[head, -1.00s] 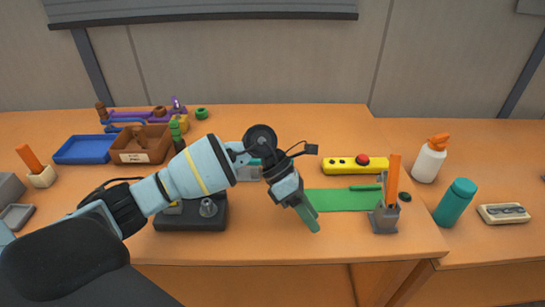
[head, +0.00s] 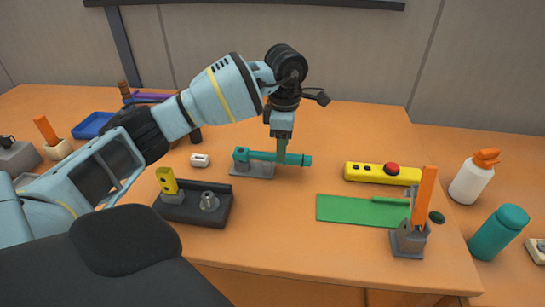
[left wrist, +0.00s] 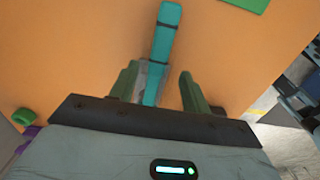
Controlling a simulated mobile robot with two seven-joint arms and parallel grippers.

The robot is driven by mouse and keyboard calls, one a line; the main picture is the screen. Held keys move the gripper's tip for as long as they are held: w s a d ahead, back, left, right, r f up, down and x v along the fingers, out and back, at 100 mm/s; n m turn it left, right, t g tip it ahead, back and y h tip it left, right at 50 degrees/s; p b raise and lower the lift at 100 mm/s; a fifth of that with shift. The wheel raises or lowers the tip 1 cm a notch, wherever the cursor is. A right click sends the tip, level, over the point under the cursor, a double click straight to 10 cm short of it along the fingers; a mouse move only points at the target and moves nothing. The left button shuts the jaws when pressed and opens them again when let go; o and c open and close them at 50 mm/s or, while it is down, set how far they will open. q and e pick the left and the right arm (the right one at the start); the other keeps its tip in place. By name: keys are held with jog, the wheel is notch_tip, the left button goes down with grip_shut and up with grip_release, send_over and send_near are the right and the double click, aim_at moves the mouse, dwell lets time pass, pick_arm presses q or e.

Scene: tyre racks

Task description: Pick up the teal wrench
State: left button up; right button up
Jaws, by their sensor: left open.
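The teal wrench (head: 298,160) rests across the table, with its left end at a small grey holder (head: 250,172). It also shows in the left wrist view as a teal bar (left wrist: 165,40) running from the top edge down between the fingers. My left gripper (head: 282,158) points down over the wrench's handle. In the left wrist view my left gripper (left wrist: 159,72) is open, with one green finger on each side of the bar and gaps between. The fingers hide a short part of the handle in the head view. My right gripper is not in view.
A black base with a yellow block (head: 168,180) stands at front left. A yellow box with a red button (head: 372,173), a green mat (head: 345,211) and a grey holder with an orange piece (head: 410,240) lie to the right.

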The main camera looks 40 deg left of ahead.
pick_arm(q)
jog(key=shift+a+f, duration=0.2)
jog(key=shift+f, duration=1.35)
jog(key=shift+a+f, duration=0.15)
jog(key=shift+f, duration=1.4)
grip_shut()
